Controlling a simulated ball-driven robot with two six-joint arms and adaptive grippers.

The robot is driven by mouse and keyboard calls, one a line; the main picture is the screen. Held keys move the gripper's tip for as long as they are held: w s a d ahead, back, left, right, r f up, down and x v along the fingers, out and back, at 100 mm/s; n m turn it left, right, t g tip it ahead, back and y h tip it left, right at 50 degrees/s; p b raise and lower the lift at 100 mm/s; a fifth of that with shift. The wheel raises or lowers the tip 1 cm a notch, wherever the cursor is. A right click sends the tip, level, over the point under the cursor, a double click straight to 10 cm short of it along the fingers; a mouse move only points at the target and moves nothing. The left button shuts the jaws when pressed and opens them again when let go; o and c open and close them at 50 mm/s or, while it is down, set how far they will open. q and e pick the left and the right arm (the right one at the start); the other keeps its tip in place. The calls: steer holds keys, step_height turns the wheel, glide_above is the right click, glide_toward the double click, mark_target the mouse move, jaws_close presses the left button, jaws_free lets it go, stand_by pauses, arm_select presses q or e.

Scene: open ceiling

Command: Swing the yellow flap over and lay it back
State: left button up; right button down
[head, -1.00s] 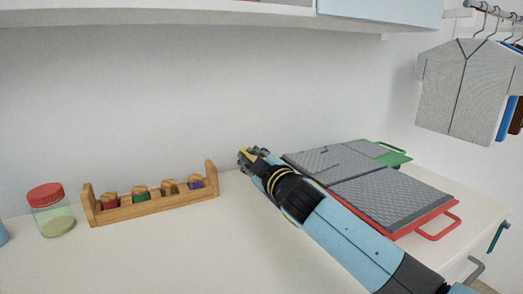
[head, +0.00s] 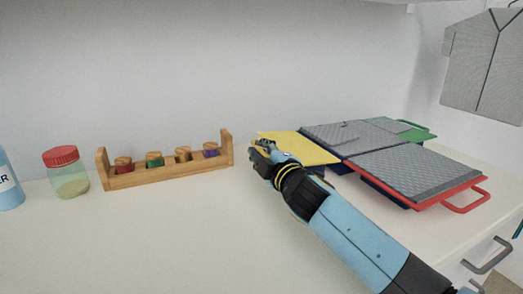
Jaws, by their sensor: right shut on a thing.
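The yellow flap (head: 302,149) is a flat panel to the left of the grey-topped panels in the head view. It lies low and close to level, with a dark blue part just visible below its right edge. My right gripper (head: 259,147) is at the flap's left edge and is shut on it. The fingers and wrist hide the flap's near left corner. My left gripper is not in view.
Grey textured panels, one with a red edge and handle (head: 465,195) and one with a green edge (head: 420,134), lie to the right. A wooden rack (head: 170,175) and a red-lidded jar (head: 66,172) stand left. The front counter (head: 200,240) is clear.

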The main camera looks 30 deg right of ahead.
steer(key=c, duration=1.4)
jaws_free()
